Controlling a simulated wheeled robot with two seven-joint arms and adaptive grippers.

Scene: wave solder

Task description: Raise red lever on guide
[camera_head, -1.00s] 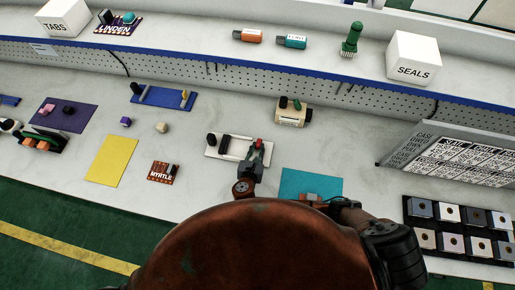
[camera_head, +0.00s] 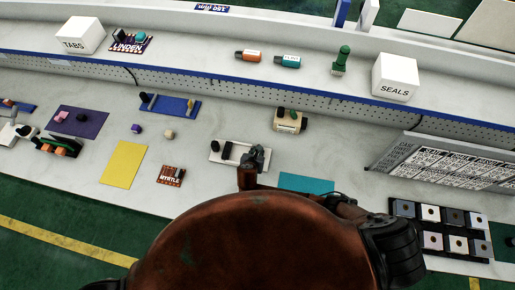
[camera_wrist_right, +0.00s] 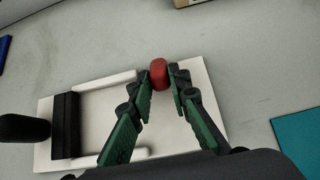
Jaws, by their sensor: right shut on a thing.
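The guide (camera_head: 232,160) is a white plate with a black block and a dark knob, lying on the bench in the middle of the head view. It also shows in the right wrist view (camera_wrist_right: 95,115). The red lever (camera_wrist_right: 158,73) is at the guide's right end in the wrist view, between the tips of my right gripper (camera_wrist_right: 165,80). The fingers are shut on it. In the head view my right gripper (camera_head: 254,158) covers the guide's right end and the lever is hidden. My left gripper is not in view.
A cream block device (camera_head: 289,121) stands behind the guide. A teal mat (camera_head: 306,183) lies to its right, and a brown MYRTLE board (camera_head: 171,175) and yellow mat (camera_head: 123,164) to its left. A raised shelf (camera_head: 210,65) runs along the back.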

